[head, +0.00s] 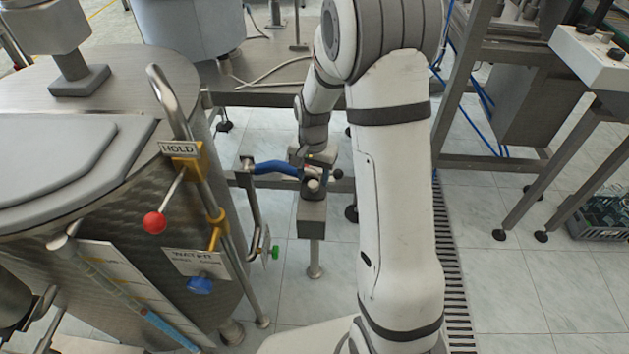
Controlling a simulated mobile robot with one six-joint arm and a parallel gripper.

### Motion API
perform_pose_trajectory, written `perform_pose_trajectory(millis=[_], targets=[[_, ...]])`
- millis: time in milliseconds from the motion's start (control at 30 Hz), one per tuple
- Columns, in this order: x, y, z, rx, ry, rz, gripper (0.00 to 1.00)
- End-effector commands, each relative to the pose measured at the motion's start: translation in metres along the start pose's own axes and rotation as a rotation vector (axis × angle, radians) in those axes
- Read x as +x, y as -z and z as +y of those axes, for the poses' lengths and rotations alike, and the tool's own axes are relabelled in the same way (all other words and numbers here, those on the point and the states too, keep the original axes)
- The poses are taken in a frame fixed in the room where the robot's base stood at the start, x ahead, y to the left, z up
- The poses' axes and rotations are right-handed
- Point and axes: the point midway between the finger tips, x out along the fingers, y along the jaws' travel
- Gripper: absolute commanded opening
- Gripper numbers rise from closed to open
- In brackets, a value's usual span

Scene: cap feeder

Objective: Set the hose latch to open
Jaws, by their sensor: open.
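The blue hose (277,168) runs from a bent metal pipe at the tank's side to a coupling (312,184) on top of a grey post. A short lever with a dark knob (338,174) sticks out to the right of the coupling; it may be the hose latch, but its setting is too small to read. My gripper (318,164) is open, pointing down right at the coupling. My wrist hides part of the coupling, and I cannot tell whether the fingers touch the lever.
The steel tank (110,180) fills the left side. It carries a red-ball lever (155,222) under a HOLD sign, a blue knob (200,285) and a green knob (275,252). A steel table (270,85) stands behind. Tiled floor right of my arm is partly clear.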

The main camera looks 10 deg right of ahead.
Motion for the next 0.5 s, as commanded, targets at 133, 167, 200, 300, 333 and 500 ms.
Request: perform_pose_trajectory(millis=[133, 167, 200, 300, 333, 500], targets=[[0.017, -0.001, 0.0, -0.001, -0.001, -0.001, 0.5], [0.019, -0.001, 0.0, -0.001, -0.001, -0.001, 0.5], [0.021, -0.001, 0.0, -0.001, 0.0, -0.001, 0.5], [0.022, 0.0, 0.0, -0.002, 0.0, 0.0, 0.5], [0.023, 0.0, 0.0, -0.002, 0.0, 0.001, 0.5], [0.022, -0.001, -0.001, -0.002, 0.0, 0.0, 0.49]])
